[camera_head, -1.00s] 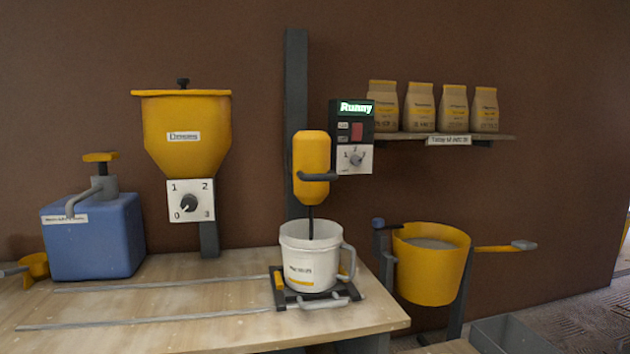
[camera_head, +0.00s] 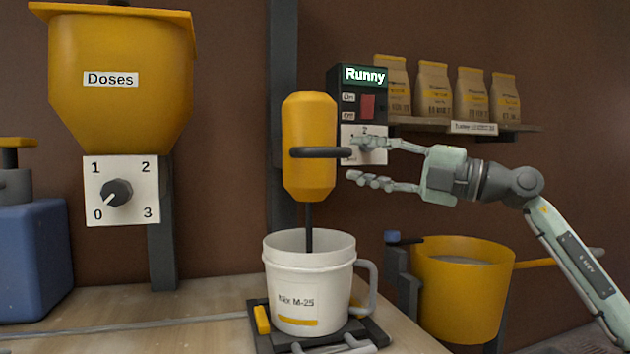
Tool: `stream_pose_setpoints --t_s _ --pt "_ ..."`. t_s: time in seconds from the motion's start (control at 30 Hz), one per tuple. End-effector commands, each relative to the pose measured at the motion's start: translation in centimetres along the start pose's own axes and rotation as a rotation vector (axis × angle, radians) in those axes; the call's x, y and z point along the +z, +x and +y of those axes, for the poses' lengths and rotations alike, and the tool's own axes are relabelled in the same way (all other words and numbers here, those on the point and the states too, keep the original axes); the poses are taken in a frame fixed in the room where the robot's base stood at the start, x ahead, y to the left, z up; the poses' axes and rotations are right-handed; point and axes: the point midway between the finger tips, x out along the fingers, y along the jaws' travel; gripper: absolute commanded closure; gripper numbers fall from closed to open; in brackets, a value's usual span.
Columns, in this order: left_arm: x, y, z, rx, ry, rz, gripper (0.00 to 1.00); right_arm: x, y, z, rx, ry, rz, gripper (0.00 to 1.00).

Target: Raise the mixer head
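The yellow mixer head (camera_head: 308,118) hangs on the dark upright post (camera_head: 284,60), with a dark grey bar handle (camera_head: 318,153) across its front. Its thin dark shaft (camera_head: 309,222) reaches down into the white bucket (camera_head: 300,312), so its lower end is hidden. My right gripper (camera_head: 357,162) comes in from the right. Its fingers are spread apart and empty, just right of the handle's right end. I cannot tell whether they touch the handle. My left gripper is not in view.
The bucket stands on a dark carriage (camera_head: 262,343) on the wooden bench. A control box (camera_head: 344,76) reading "Runny" is behind my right fingers. A yellow hopper (camera_head: 120,45) with a dial is at left.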

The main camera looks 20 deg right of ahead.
Motion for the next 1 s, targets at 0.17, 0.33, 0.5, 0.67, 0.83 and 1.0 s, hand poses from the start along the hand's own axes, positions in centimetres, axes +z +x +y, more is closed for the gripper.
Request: stream_pose_setpoints --t_s 0.17,0.33,0.5,0.67,0.83,1.0 --pt "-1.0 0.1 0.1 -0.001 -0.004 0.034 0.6 0.1 0.9 0.2 -0.028 -0.017 -0.002 0.61" --pt "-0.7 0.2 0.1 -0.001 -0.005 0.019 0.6 0.0 3.8 0.2 -0.024 -0.016 0.0 0.61" --pt "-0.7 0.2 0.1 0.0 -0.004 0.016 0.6 0.0 6.2 0.0 -0.024 -0.015 -0.001 0.61" --pt "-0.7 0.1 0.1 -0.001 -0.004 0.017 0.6 0.1 7.3 -0.1 -0.025 -0.015 -0.002 0.61" --pt "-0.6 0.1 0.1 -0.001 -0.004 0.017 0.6 0.1 7.5 -0.1 -0.026 -0.016 -0.003 0.61" --pt "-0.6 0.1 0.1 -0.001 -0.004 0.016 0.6 0.1 7.5 -0.1 -0.026 -0.016 -0.002 0.68"
